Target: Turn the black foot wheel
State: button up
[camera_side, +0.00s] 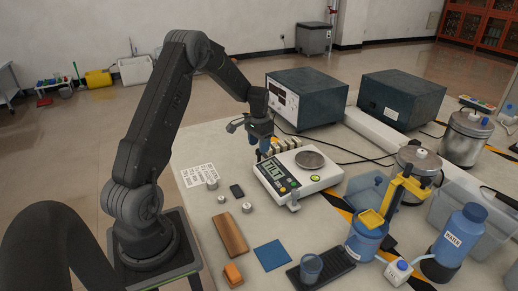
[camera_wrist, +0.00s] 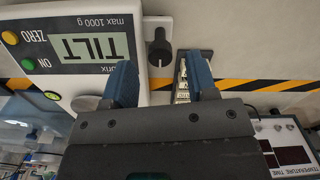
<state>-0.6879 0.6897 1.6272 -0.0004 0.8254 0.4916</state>
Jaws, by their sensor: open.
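A white balance (camera_side: 318,181) stands on the table, with a round metal pan and a display reading TILT. In the wrist view, the balance (camera_wrist: 150,18) appears upside down. The black foot wheel (camera_wrist: 160,47) sticks out beside the balance's edge near the display. My gripper (camera_wrist: 161,76) is open, its blue fingers apart and empty. The wheel shows beyond the gap between the fingertips, and I see no contact. In the side view, my gripper (camera_side: 264,146) points down by the balance's back left corner, and I cannot make out the wheel there.
A row of small blocks (camera_side: 287,144) stands close behind the gripper. Two dark boxed instruments (camera_side: 306,97) are farther back. A printed card (camera_side: 199,175), small metal weights and a brown wooden piece (camera_side: 230,236) lie left of the balance. Bottles and bins crowd the right.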

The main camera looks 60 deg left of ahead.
jog(key=shift+f, duration=1.05)
jog(key=c, duration=0.9)
jog(key=shift+c, duration=0.2)
jog(key=shift+n, duration=0.4)
jog(key=n, duration=0.5)
jog(key=shift+n, duration=0.3)
jog(key=n, duration=0.5)
jog(key=shift+n, duration=0.3)
